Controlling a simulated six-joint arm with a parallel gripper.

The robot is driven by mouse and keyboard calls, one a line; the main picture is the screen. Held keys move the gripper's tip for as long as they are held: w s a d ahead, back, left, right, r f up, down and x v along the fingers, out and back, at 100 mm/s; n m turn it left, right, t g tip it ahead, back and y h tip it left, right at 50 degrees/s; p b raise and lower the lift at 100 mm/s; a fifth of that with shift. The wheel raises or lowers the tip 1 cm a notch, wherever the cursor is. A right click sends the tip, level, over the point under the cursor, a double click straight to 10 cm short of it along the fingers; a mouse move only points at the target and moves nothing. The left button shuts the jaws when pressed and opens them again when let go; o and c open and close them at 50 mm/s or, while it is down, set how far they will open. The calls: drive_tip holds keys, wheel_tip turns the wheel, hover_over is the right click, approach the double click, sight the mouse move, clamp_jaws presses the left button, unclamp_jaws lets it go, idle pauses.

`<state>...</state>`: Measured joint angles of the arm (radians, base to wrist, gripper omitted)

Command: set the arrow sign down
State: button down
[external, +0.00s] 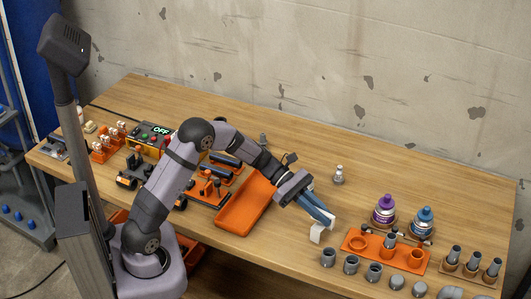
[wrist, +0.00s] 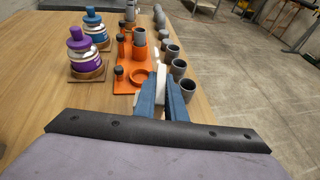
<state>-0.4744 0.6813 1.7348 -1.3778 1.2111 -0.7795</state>
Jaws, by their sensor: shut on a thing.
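My gripper (external: 322,213) is low over the right half of the table, with its blue fingers pointing down and to the right. It is shut on a small white piece, the arrow sign (external: 317,234), which sticks out below the fingertips. In the wrist view the sign (wrist: 160,78) shows as a narrow white edge between the blue fingers (wrist: 162,92). Its arrow face cannot be made out. Whether its lower edge touches the table is not clear.
An orange fixture (external: 355,243) with a ring stands just right of the sign. Several grey fittings (external: 328,257) line the front edge. Purple (external: 384,210) and blue (external: 422,222) bottles stand behind. An orange tray (external: 245,205) lies left. Bare wood (external: 310,160) lies behind my gripper.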

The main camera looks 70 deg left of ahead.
drive_tip(key=w+a+r+n+t+y+b, duration=0.1)
drive_tip(key=w+a+r+n+t+y, duration=0.4)
drive_tip(key=w+a+r, duration=0.3)
drive_tip(key=shift+w+a+r+n+y, duration=0.35)
drive_tip(key=shift+w+a+n, duration=0.65)
drive_tip(key=shift+w, duration=0.85)
drive_tip(key=shift+f+y, duration=0.15)
drive_tip(key=shift+y, duration=0.1)
drive_tip(key=shift+f+b, duration=0.8)
drive_tip(key=shift+f, duration=4.15)
drive_tip(key=shift+f, duration=0.1)
